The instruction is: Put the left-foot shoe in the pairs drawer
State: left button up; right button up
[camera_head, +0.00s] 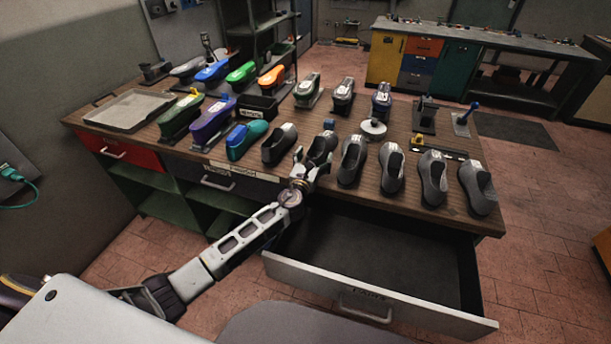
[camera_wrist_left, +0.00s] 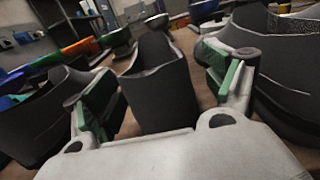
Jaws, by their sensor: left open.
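Several dark grey shoes stand in a row along the front of the wooden bench, including one (camera_head: 352,162) right of my left gripper. I cannot tell which is the left-foot shoe. My left gripper (camera_head: 307,168) is open at the front of another grey shoe (camera_head: 322,145), partly covering it. In the left wrist view, the green-padded fingers (camera_wrist_left: 160,78) stand apart, either side of a dark grey shoe (camera_wrist_left: 160,100); contact is unclear. The drawer (camera_head: 375,255) under the bench is pulled out; its visible floor is bare. Its front label is hard to read. My right gripper is not in view.
A grey tray (camera_head: 130,110) lies at the bench's left end. A white round-topped stand (camera_head: 373,128) and a dark tool stand (camera_head: 425,115) are behind the row. Open floor lies right of the bench.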

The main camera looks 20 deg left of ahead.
pick_arm(q)
jog(key=s, duration=1)
jog(key=shift+s+a, duration=0.2)
jog(key=shift+s, duration=0.05)
jog(key=shift+c, duration=0.3)
